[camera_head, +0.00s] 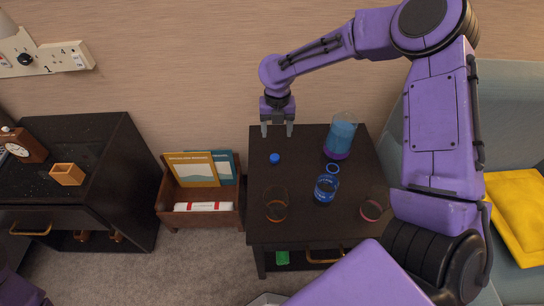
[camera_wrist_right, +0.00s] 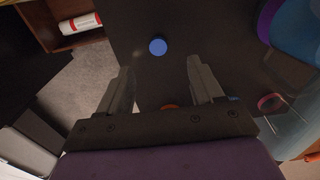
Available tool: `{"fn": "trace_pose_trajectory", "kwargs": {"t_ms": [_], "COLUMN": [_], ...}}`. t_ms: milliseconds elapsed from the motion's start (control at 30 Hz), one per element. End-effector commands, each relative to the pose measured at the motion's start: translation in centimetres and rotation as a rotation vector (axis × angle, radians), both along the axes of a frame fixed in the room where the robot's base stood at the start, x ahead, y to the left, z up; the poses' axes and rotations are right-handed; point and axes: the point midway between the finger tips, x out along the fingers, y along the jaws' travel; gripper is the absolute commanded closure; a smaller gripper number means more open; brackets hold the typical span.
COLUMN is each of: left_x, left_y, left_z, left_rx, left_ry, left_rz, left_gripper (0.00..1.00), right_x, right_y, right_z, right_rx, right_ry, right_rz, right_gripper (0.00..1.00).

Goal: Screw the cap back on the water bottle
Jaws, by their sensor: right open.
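The blue cap (camera_head: 274,158) lies on the dark table by itself, left of the bottle. The blue water bottle (camera_head: 326,190) stands on the table with its open ring-shaped mouth showing. My right gripper (camera_head: 277,130) points down, open and empty, near the table's back edge and behind the cap in the head view. In the right wrist view the cap (camera_wrist_right: 158,46) shows beyond the gap between the open fingers (camera_wrist_right: 160,70), not touched. A bit of blue by the right finger there may be the bottle, mostly hidden. My left gripper is not in view.
On the dark table (camera_head: 258,222), a blue-filled pitcher (camera_head: 341,136) stands behind the bottle. A glass with amber drink (camera_head: 276,206) is at front left, a glass with reddish drink (camera_head: 372,208) at right. A wooden box (camera_head: 172,208) stands left. The surface around the cap is clear.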

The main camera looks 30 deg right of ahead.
Motion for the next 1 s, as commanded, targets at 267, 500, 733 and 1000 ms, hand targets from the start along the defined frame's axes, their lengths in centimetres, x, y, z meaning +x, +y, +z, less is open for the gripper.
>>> {"fn": "trace_pose_trajectory", "kwargs": {"t_ms": [267,500,733,1000], "left_x": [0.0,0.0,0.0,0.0], "left_y": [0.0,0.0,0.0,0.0], "left_z": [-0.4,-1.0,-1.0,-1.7], "left_rx": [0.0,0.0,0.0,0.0], "left_ry": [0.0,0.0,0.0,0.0], "left_rz": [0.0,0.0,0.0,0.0], "left_gripper": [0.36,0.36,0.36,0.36], "right_x": [-0.1,-0.1,-0.1,-0.5], "right_y": [0.0,0.1,0.1,0.8], "right_z": [-1.9,-5.1,-5.3,-7.8], "right_rx": [-0.001,0.0,0.0,-0.001], "right_ry": [0.004,0.001,0.0,0.004], "right_rz": [0.001,0.0,0.0,0.001], "right_gripper": [0.34,0.34,0.34,0.34]}}
